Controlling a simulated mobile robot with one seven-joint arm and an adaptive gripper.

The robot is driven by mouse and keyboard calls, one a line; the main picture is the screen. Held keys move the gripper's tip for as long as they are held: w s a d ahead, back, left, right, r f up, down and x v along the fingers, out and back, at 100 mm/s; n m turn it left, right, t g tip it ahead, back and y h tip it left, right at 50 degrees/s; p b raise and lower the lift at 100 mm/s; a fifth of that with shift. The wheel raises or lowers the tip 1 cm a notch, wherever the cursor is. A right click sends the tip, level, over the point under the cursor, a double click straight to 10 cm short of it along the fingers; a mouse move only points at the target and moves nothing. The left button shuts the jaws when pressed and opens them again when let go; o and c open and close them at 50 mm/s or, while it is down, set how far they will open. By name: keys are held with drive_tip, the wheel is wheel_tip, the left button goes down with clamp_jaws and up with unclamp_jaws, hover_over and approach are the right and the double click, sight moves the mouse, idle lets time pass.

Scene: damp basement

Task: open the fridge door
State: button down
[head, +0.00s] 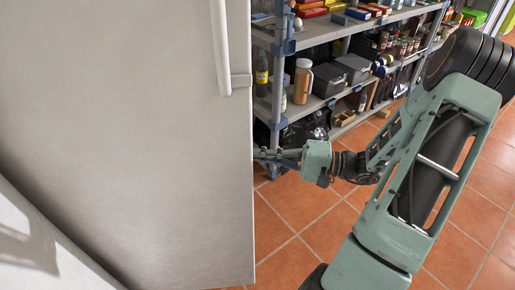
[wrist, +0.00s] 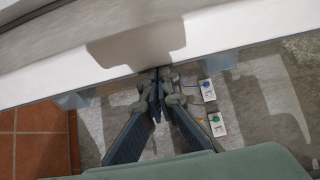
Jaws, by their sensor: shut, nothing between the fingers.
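The fridge door (head: 125,130) is a large, pale grey panel filling the left of the head view. Its long white handle (head: 221,45) stands upright near the top right edge. My gripper (head: 264,156) is at the door's right edge, well below the handle, and its tips are partly hidden behind that edge. In the wrist view my gripper (wrist: 158,78) has its fingers together and empty, with the tips close to a long white edge strip (wrist: 225,38). I cannot tell whether they touch it. How far the door stands open is unclear.
A metal shelf unit (head: 318,30) with bottles, boxes and tools stands behind my arm. Orange floor tiles (head: 300,200) are clear right of the door. Small white tags (wrist: 208,90) show on a grey surface in the wrist view.

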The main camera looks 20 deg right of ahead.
drive_tip(key=shift+s+a, duration=0.15)
drive_tip(key=shift+s, duration=0.7)
drive_tip(key=shift+s+a, duration=0.1)
drive_tip(key=shift+s, duration=0.75)
drive_tip(key=s+d, duration=0.1)
drive_tip(key=d, duration=0.8)
drive_tip(key=shift+s+d+b, duration=0.2)
drive_tip(key=shift+s+b, duration=0.1)
drive_tip(key=shift+s, duration=0.1)
